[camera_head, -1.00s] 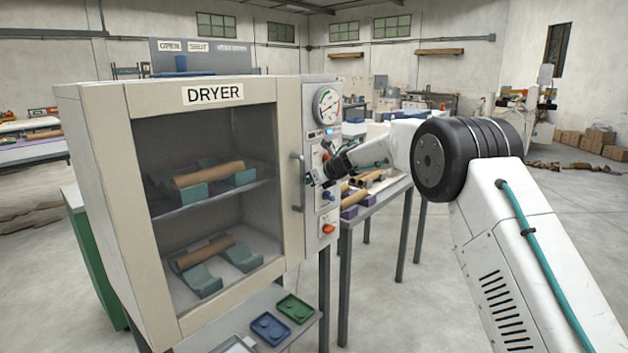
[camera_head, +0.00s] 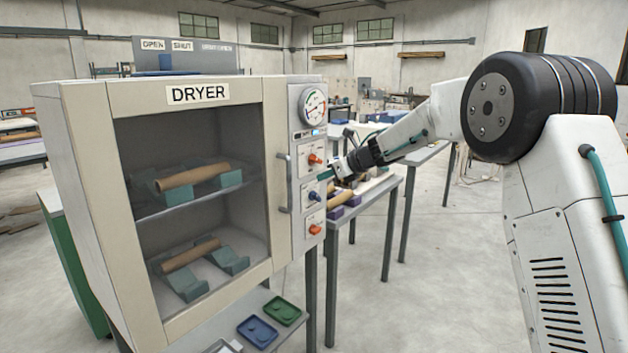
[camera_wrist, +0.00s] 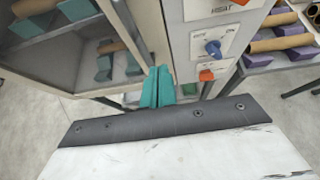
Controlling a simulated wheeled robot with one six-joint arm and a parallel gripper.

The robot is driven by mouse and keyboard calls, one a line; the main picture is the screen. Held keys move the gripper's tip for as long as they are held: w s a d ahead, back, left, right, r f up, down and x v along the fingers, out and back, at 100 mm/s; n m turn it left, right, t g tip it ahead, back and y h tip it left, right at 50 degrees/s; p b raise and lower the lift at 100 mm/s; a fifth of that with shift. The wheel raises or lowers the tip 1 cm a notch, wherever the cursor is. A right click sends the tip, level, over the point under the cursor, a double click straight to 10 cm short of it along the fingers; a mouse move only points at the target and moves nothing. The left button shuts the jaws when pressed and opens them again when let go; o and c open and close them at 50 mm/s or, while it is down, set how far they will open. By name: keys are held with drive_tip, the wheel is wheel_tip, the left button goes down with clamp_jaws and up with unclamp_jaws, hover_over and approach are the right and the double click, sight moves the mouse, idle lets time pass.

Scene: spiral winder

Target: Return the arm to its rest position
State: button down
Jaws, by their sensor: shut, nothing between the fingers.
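My gripper (camera_head: 325,174) is in front of the control panel on the right side of the dryer (camera_head: 60,180) in the head view. In the wrist view my gripper (camera_wrist: 159,84) shows two teal fingers pressed together, with nothing between them. The fingers are close to the panel's blue knob (camera_head: 314,196), which also shows in the wrist view (camera_wrist: 213,47). I cannot tell whether they touch the panel. My white arm reaches in from the right with its elbow bent.
The dryer door is shut, with brown tubes (camera_head: 193,175) on teal cradles inside. A table with tubes on purple cradles (camera_head: 345,201) stands behind my gripper. Blue (camera_head: 258,331) and green (camera_head: 283,311) trays lie below the dryer. Open floor lies at the right.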

drive_tip(key=d+m+t+h, duration=0.4)
drive_tip(key=d+m+h, duration=0.3)
drive_tip(key=d+m, duration=0.65)
drive_tip(key=s+d+m+g+h, duration=0.3)
drive_tip(key=s+d+m+h, duration=0.35)
drive_tip(key=s+m, duration=0.9)
drive_tip(key=s+a+f+m+g+y, duration=0.1)
drive_tip(key=s+m, duration=0.7)
drive_tip(key=s, duration=1.4)
drive_tip(key=s+a+f+m+g+y, duration=0.1)
drive_tip(key=s+a+m+g+y, duration=0.2)
drive_tip(key=s, duration=1.9)
drive_tip(key=m+g, duration=0.3)
drive_tip(key=m, duration=0.2)
drive_tip(key=shift+m+g, duration=0.3)
drive_tip(key=shift+m, duration=0.1)
